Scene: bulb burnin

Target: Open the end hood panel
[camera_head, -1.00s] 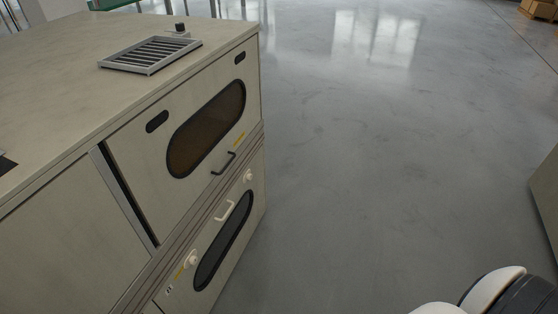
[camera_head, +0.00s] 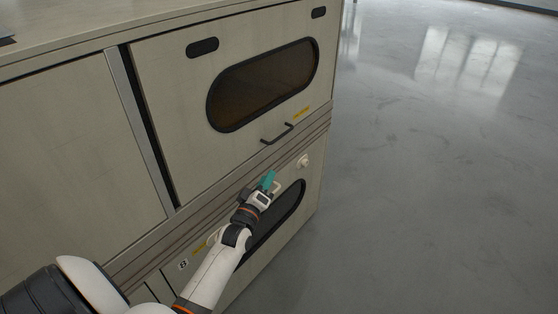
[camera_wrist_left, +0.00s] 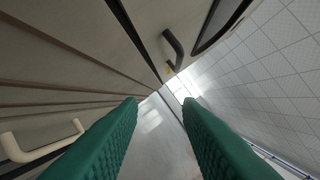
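The hood panel (camera_head: 172,110) is a beige upper panel with an oval dark window (camera_head: 262,85) and stands closed on the cabinet's side. Its dark bar handle (camera_head: 277,134) sits below the window, beside a small yellow label. In the left wrist view the dark handle (camera_wrist_left: 174,48) shows at the top, beyond the fingers. My left gripper (camera_head: 268,180) is below that handle, in front of the lower panel, and not touching the dark handle. Its green fingers (camera_wrist_left: 160,102) are apart and empty. A cream handle (camera_wrist_left: 42,144) shows at the left in the wrist view. My right gripper is not in view.
Grooved trim (camera_head: 189,228) runs between the panels. The grey floor (camera_head: 430,190) to the right is clear.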

